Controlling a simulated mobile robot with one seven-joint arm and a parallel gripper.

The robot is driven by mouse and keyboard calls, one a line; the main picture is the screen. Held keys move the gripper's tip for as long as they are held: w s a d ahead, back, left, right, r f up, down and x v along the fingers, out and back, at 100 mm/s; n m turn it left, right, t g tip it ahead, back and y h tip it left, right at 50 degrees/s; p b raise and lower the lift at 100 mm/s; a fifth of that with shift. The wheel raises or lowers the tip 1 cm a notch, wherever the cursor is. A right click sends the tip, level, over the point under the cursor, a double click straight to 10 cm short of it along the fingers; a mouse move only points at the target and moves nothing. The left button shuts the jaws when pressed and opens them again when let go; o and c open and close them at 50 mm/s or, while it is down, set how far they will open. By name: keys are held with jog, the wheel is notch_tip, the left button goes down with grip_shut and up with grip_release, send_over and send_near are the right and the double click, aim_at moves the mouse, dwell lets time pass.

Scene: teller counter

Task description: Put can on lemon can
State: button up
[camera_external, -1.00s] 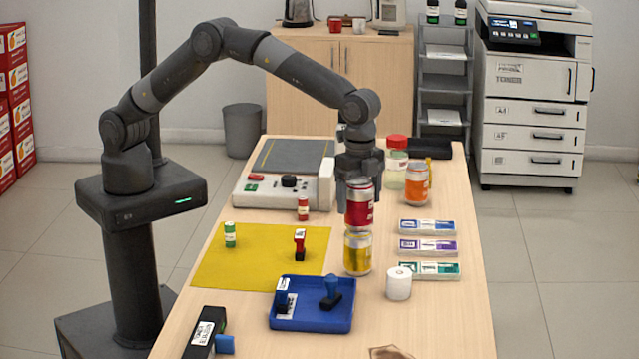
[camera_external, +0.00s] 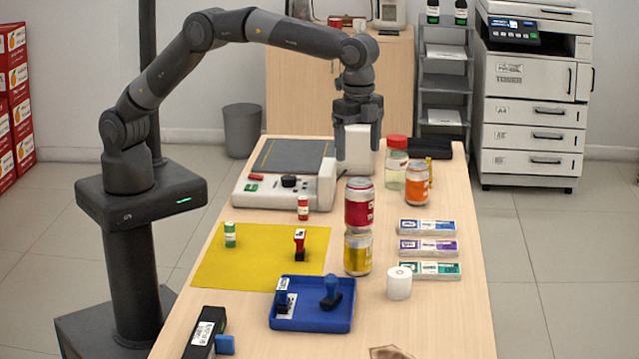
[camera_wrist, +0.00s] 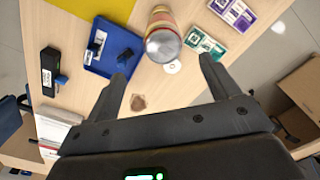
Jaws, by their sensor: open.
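A red can (camera_external: 359,203) stands upright on top of the yellow lemon can (camera_external: 357,253) on the counter, to the right of the yellow mat. In the wrist view the top of the red can (camera_wrist: 162,44) shows, with the lemon can mostly hidden beneath it. My gripper (camera_external: 358,165) is open and empty, above and apart from the red can. Its two fingers (camera_wrist: 163,78) also show spread apart in the wrist view.
A blue tray (camera_external: 312,322) with stamps is in front of the cans. A white roll (camera_external: 399,283) and several small boxes (camera_external: 428,248) lie to the right. An orange can (camera_external: 417,184) and a red-lidded jar (camera_external: 396,163) stand behind. A scale-like device (camera_external: 285,192) is behind left.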

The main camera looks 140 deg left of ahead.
jog(key=s+d+r+t, duration=0.1)
jog(key=s+d+r, duration=0.6)
jog(key=s+d, duration=0.15)
jog(key=s+d+r+t, duration=0.2)
jog(key=s+d+r, duration=0.4)
jog(key=s+d, duration=0.3)
jog(key=s+d+f+t, duration=0.1)
jog(key=s+d+f, duration=0.1)
jog(key=s, duration=0.6)
jog(key=s+d+f, duration=0.3)
jog(key=s, duration=0.5)
jog(key=s+d+f+t, duration=0.1)
jog(key=s+d+f, duration=0.1)
jog(key=s, duration=0.6)
jog(key=shift+s+d+f+t, duration=0.3)
jog(key=shift+s+d+f, duration=0.1)
jog(key=shift+d, duration=0.25)
